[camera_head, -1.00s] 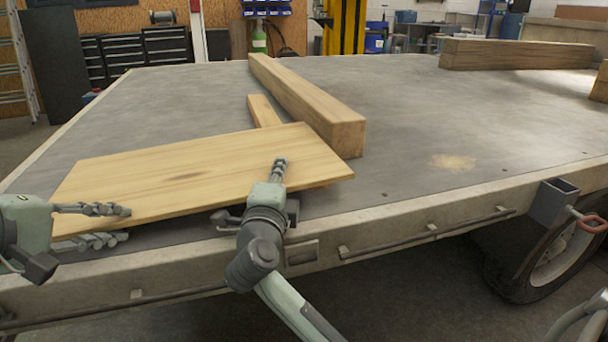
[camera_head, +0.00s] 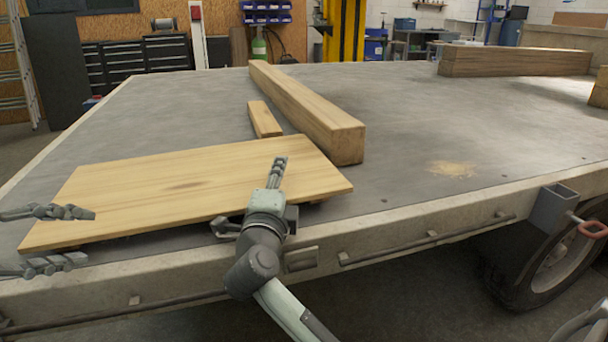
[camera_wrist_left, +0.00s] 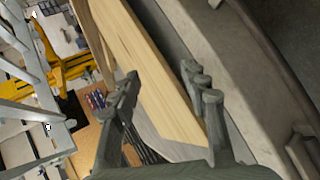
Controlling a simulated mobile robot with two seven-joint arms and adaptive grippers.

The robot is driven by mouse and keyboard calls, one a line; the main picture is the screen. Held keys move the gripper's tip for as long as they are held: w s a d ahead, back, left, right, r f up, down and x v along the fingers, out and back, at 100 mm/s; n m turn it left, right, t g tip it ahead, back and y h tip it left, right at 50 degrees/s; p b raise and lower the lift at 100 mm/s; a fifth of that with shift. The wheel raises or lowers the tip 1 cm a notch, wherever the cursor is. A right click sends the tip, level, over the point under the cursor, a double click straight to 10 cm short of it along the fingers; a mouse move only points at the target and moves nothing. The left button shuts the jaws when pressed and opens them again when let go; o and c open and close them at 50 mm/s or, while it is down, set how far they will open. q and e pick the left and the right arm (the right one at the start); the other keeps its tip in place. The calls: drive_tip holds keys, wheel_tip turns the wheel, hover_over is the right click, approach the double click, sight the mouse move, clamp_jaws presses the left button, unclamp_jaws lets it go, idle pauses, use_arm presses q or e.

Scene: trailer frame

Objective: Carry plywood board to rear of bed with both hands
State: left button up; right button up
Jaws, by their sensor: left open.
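The plywood board (camera_head: 185,190) lies low over the near left part of the trailer bed (camera_head: 420,110), long side along the near edge. My left gripper (camera_head: 88,237) is open at the board's left end, its fingers apart. In the left wrist view the board (camera_wrist_left: 150,75) shows beyond the spread fingers (camera_wrist_left: 160,78). My right gripper (camera_head: 276,172) is at the board's near edge towards its right end. Its upper finger stands over the top face, seemingly clear of it. Its lower finger is hidden by the board.
A short wood block (camera_head: 264,119) lies just behind the board. A long thick beam (camera_head: 310,110) lies beside the board's far right corner. Another beam (camera_head: 510,61) lies at the back right. A metal bracket (camera_head: 553,207) sits on the near edge.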

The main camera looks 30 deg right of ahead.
use_arm(q)
drive_tip(key=shift+s+a+r, duration=0.25)
drive_tip(key=shift+s+a, duration=0.15)
drive_tip(key=shift+a, duration=0.15)
use_arm(e)
wheel_tip(320, 180, down, 3)
drive_tip(key=shift+a+f+g, duration=0.1)
drive_tip(key=shift+a+g, duration=0.05)
drive_tip(key=shift+g, duration=0.15)
drive_tip(key=shift+s+a, duration=0.1)
drive_tip(key=shift+s, duration=0.05)
drive_tip(key=v, duration=0.2)
drive_tip(key=r+v, duration=0.1)
drive_tip(key=v, duration=0.3)
drive_tip(key=shift+s+a+r, duration=0.15)
drive_tip(key=shift+s+r, duration=0.1)
drive_tip(key=shift+s+a+r, duration=0.3)
drive_tip(key=shift+s+r, duration=0.05)
drive_tip(key=shift+s, duration=0.1)
drive_tip(key=shift+r, duration=0.15)
use_arm(q)
drive_tip(key=shift+w, duration=0.1)
